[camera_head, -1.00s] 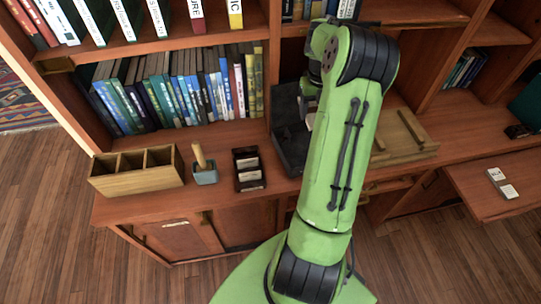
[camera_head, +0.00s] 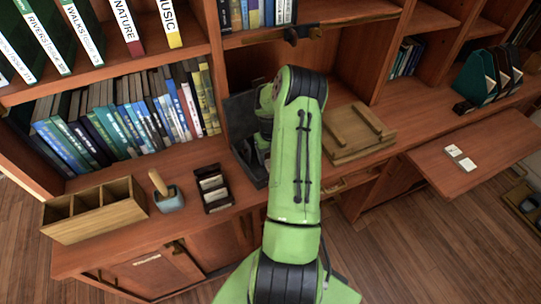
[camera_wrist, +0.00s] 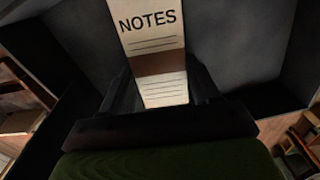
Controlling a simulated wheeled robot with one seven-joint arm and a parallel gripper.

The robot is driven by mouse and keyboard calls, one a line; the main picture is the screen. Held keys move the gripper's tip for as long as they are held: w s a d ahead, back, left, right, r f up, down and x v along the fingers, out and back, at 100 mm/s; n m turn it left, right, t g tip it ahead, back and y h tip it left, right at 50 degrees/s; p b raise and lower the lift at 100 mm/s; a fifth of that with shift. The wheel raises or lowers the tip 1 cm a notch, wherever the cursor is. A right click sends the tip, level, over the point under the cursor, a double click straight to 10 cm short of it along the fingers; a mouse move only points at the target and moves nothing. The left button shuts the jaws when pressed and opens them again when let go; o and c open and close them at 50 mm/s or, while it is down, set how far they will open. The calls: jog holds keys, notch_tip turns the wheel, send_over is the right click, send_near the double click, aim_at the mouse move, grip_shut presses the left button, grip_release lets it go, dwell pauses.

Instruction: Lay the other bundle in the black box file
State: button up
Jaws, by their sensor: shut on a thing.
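The black box file (camera_head: 241,118) stands open on the wooden counter, partly hidden behind my green arm. Its dark grey inside walls (camera_wrist: 245,42) fill much of the wrist view. My gripper (camera_wrist: 163,84) is shut on a white paper bundle headed NOTES (camera_wrist: 152,42), with a brown band across it. The held bundle is in front of or inside the box; I cannot tell whether it touches the bottom. The head view hides my gripper and this bundle behind the arm. Another white banded bundle (camera_head: 460,157) lies on the pull-out board at the right.
A wooden board with battens (camera_head: 357,133) lies right of the box. Left of it are a dark card holder (camera_head: 213,187), a stamp in a grey block (camera_head: 167,195) and a wooden compartment tray (camera_head: 97,210). Books (camera_head: 130,125) fill the shelf behind. Teal-and-black file holders (camera_head: 485,75) stand far right.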

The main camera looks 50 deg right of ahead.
jog(key=shift+f, duration=0.1)
jog(key=o, duration=1.1)
jog(key=shift+c, duration=0.2)
notch_tip(320, 180, up, 12)
jog(key=p, duration=0.1)
jog(key=w+a+r+n+h, duration=0.2)
jog(key=w+a+r+n, duration=0.1)
jog(key=a+r+n, duration=0.85)
jog(key=s+a+r+n+t, duration=0.2)
jog(key=a+r+n, duration=0.4)
jog(key=a+n, duration=0.35)
jog(key=s+a+r+n+t+y, duration=0.2)
jog(key=s+a+n, duration=1.1)
jog(key=n, duration=0.8)
jog(key=shift+s+a+r+t, duration=0.25)
jog(key=shift+a+r+t, duration=0.2)
jog(key=shift+t, duration=0.35)
